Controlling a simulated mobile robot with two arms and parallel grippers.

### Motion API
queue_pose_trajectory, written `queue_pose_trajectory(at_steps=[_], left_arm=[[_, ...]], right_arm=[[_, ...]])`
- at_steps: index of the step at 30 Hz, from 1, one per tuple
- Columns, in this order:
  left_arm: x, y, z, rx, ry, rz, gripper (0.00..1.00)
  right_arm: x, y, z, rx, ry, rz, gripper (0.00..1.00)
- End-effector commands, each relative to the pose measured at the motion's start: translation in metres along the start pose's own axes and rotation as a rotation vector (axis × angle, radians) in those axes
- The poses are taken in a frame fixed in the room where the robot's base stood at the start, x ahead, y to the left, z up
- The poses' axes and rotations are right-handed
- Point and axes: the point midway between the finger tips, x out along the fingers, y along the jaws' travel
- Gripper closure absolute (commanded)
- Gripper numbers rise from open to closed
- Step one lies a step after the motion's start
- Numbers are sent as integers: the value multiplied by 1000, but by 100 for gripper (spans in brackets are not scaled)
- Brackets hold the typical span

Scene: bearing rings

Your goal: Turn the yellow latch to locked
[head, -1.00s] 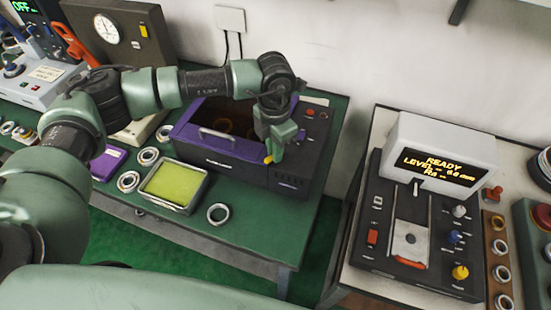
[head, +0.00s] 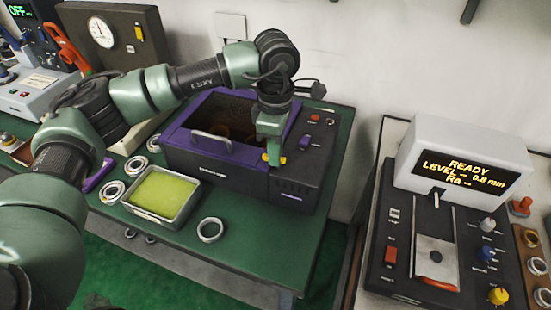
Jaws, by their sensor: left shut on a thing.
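The yellow latch (head: 282,160) is on the top front of the dark box with a purple frame (head: 186,124), near its right side. Only small yellow parts of the latch show, below and beside my left gripper (head: 269,158). My left gripper points down from above and is shut on the latch; its fingertips partly hide it. Whether the latch stands at locked cannot be made out. The box's interior is visible and dark, with ring shapes inside. My right gripper is not in view.
A tray with yellow-green content (head: 195,207) and a loose metal ring (head: 210,230) are in front of the box on the green table (head: 265,240). A device with a READY display (head: 462,170) stands on a separate bench at right. A gap separates the benches.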

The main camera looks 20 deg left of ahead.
Motion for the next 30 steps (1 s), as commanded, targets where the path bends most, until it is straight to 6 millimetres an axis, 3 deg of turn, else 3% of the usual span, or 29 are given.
queue_pose_trajectory(at_steps=[7, 24, 25, 27, 30], left_arm=[[-2, 2, 0, 89, -4, 6, 100], [-4, 3, 1, 120, -4, 7, 100], [-4, 3, 1, 120, -3, 7, 82], [-3, 2, 1, 120, -3, 6, 65], [-2, 2, 0, 120, -2, 4, 65]], right_arm=[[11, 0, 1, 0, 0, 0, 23], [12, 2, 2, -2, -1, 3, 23], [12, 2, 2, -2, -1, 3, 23], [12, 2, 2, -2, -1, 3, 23], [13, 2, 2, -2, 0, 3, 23]])
